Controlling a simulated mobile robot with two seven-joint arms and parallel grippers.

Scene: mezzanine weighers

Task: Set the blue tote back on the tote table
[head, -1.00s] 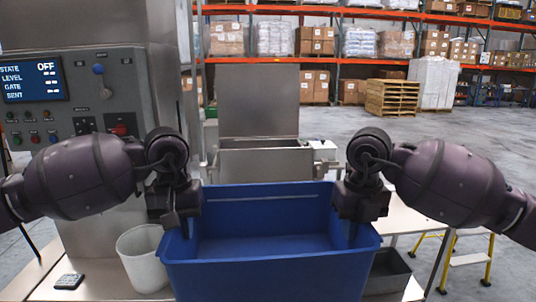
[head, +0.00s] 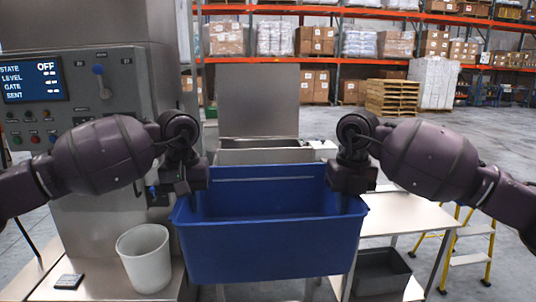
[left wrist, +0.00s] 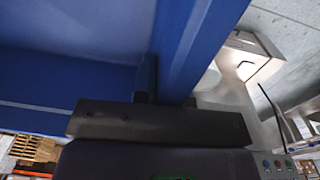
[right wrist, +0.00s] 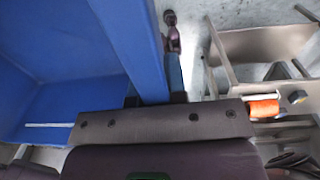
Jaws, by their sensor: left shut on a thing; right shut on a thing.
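The blue tote (head: 270,250) hangs level and upright in front of me, with its inside visible and empty where I can see it. My left gripper (head: 197,192) is shut on its left end wall, and the left wrist view shows the wall (left wrist: 185,55) between the fingers. My right gripper (head: 345,192) is shut on its right end wall, and this wall (right wrist: 135,45) also shows in the right wrist view. A pale-topped table (head: 415,222) stands behind and to the right of the tote; I cannot tell whether it is the tote table.
A white bucket (head: 145,262) and a small dark device (head: 69,282) sit on the left bench. A control panel (head: 75,90) reads OFF. A steel hopper with raised lid (head: 258,100) stands behind the tote. A grey bin (head: 380,272) sits low right, near a yellow step stool (head: 468,260).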

